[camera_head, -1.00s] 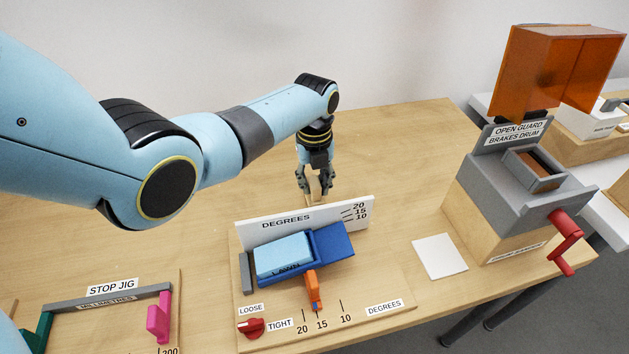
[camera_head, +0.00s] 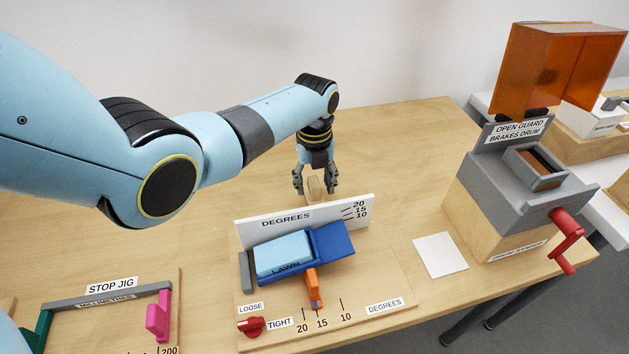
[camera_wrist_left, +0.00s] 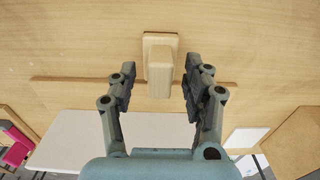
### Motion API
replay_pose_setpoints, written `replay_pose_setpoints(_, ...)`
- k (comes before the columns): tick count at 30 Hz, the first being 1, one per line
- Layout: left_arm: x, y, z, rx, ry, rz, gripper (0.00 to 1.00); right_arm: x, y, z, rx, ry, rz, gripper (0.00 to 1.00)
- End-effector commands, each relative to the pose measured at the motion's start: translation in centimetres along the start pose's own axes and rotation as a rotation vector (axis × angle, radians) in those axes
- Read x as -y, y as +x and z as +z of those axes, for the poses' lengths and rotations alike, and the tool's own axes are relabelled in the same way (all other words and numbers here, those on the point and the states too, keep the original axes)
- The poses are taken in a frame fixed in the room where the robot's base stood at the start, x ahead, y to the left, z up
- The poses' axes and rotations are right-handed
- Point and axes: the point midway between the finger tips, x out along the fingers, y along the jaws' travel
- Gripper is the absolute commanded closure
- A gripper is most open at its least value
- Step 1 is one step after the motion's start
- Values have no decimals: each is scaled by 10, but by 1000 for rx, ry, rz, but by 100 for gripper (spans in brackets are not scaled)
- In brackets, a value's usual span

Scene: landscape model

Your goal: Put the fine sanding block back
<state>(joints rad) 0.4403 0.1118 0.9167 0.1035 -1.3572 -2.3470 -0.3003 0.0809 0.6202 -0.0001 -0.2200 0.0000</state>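A pale wooden block with a raised grip (camera_head: 315,187), which I take to be the fine sanding block, stands on the bench behind the white "DEGREES" board. In the left wrist view the block (camera_wrist_left: 160,68) is upright on a flat wooden base. My left gripper (camera_head: 315,188) is just above and around it, its fingers spread to either side. In the left wrist view the fingers (camera_wrist_left: 160,85) have clear gaps to the block on both sides, so nothing is held. No label or grit marking is readable on the block. My right gripper is out of view.
The "DEGREES" board (camera_head: 270,222) stands close in front of the block, with a blue clamped piece (camera_head: 290,255) before it. A stop jig (camera_head: 105,300) is at front left. A drum machine with raised orange guard (camera_head: 550,65) and white card (camera_head: 440,255) are right. The bench behind is clear.

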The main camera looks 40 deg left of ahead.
Motion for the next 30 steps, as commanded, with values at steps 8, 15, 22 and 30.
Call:
replay_pose_setpoints(8, 0, -2, 0, 1, 0, -1, 50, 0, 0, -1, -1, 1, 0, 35)
replay_pose_setpoints(15, 0, -37, 1, 4, 1, -4, 50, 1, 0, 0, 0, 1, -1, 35)
replay_pose_setpoints(22, 0, -89, 1, 4, 0, -3, 50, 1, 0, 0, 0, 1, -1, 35)
replay_pose_setpoints(30, 0, -118, 0, 0, 0, 0, 50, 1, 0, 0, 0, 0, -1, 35)
